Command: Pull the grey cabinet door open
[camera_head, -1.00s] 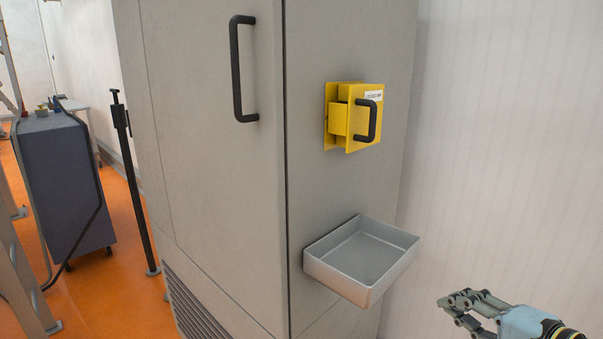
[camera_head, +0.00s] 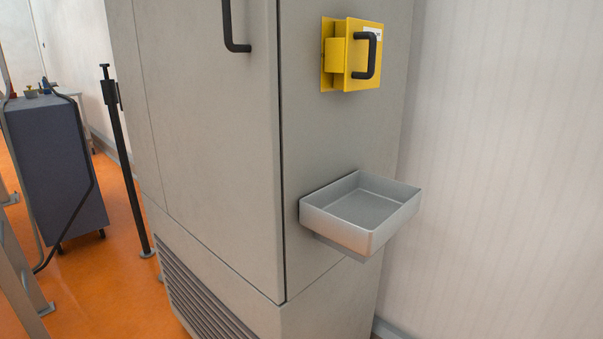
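The grey cabinet door (camera_head: 208,160) is the tall left face of the cabinet and looks shut, with a thin dark seam along its right edge. Its black bar handle (camera_head: 228,26) is at the top of the head view, and its upper part is cut off by the frame edge. Neither of my grippers shows in the head view, and nothing is touching the handle's visible part.
A yellow box with a black handle (camera_head: 352,55) is on the cabinet's right face. A metal tray (camera_head: 330,227) juts out below it. A black post (camera_head: 122,165) and a dark blue unit (camera_head: 57,170) stand at the left. Orange floor (camera_head: 115,285) shows between them and the cabinet.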

